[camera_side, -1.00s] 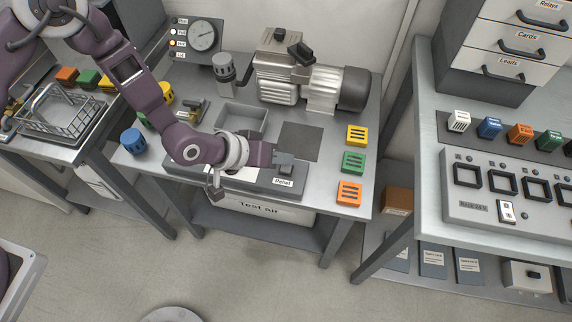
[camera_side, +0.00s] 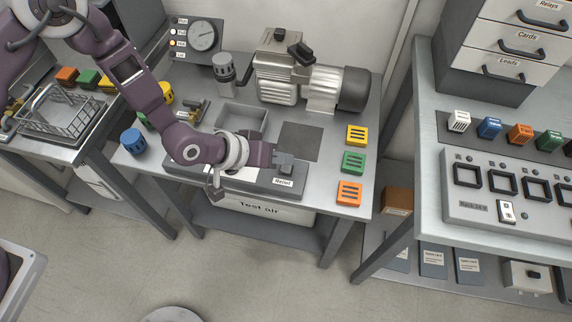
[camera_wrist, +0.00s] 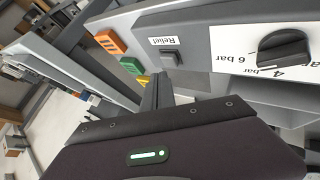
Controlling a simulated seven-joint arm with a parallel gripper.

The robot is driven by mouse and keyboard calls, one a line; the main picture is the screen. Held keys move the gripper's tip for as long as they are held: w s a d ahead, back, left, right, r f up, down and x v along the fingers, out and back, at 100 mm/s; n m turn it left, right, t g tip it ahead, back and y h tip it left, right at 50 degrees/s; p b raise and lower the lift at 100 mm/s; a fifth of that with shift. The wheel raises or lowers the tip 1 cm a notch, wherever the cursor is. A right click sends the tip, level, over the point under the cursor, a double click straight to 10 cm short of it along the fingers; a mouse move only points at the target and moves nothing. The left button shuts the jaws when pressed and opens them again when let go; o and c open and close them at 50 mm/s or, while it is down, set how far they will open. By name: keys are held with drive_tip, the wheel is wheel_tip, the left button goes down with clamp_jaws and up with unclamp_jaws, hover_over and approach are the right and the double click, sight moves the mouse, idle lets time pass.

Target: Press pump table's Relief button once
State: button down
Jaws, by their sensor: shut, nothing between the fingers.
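The Relief button (camera_wrist: 170,57) is a small dark grey square on the sloped grey panel of the pump table, beside the white "Relief" label (camera_wrist: 163,41). In the side view the label (camera_side: 283,182) shows on the panel's front right, and my gripper hides the button. My gripper (camera_side: 285,170) is shut and empty, just above that panel end. In the wrist view the fingers of my gripper (camera_wrist: 157,90) appear close together, with their tips near the button. I cannot tell whether they touch it.
A black pressure knob (camera_wrist: 283,48) sits on the same panel. Yellow, green (camera_side: 353,162) and orange (camera_side: 349,193) slotted blocks stand along the table's right edge. The pump with its motor (camera_side: 310,83) stands at the back. A dark flat pad (camera_side: 300,141) lies behind my gripper.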

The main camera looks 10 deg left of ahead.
sight(282, 169)
drive_tip(key=shift+f, duration=0.1)
idle(0.3)
drive_tip(key=shift+f, duration=0.3)
drive_tip(key=shift+f, duration=0.45)
idle(0.6)
drive_tip(key=shift+r, duration=0.85)
drive_tip(key=shift+r, duration=2.5)
